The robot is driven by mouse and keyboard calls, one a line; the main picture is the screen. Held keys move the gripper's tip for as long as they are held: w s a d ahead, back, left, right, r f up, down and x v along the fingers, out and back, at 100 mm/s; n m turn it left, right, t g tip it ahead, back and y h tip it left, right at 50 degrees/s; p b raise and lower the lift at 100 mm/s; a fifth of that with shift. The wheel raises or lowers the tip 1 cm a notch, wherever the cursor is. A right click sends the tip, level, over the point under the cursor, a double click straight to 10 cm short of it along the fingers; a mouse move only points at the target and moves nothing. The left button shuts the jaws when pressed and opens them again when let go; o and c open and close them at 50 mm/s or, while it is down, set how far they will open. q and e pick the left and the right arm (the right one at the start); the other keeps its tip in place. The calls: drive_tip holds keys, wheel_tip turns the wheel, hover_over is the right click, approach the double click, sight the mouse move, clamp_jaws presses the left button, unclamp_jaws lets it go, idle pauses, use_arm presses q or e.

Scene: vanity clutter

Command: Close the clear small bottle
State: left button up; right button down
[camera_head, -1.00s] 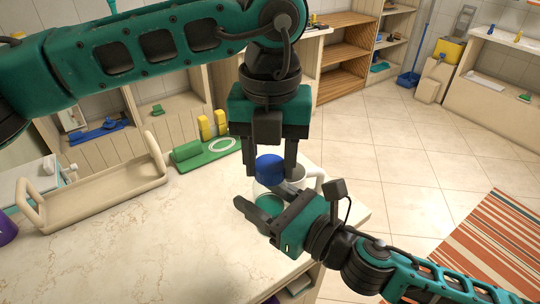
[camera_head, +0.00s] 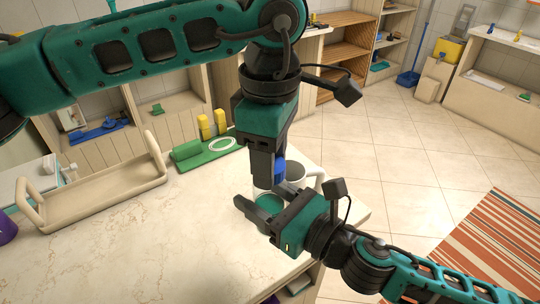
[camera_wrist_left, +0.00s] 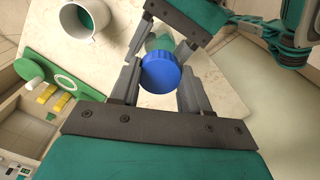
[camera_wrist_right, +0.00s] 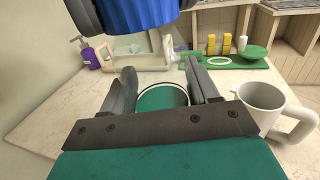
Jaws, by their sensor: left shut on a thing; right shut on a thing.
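The blue cap (camera_head: 280,168) is held between the fingers of my left gripper (camera_head: 269,180), which points down. It also shows in the left wrist view (camera_wrist_left: 160,73) and at the top of the right wrist view (camera_wrist_right: 140,13). The clear small bottle, with teal inside (camera_head: 270,204), stands on the counter between the fingers of my right gripper (camera_head: 258,207). In the right wrist view its round rim (camera_wrist_right: 163,88) faces up below the cap, and a gap shows between cap and rim. Fingers partly hide both cap and bottle.
A white mug (camera_head: 308,178) stands close behind the bottle, near the counter edge. A beige tray (camera_head: 105,188) lies to the left. A green mat (camera_head: 205,158) with yellow bottles (camera_head: 205,127) lies at the back. The front left counter (camera_head: 140,255) is clear.

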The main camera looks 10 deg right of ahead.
use_arm(q)
drive_tip(key=o, duration=1.3)
drive_tip(key=shift+c, duration=0.2)
wheel_tip(320, 180, up, 12)
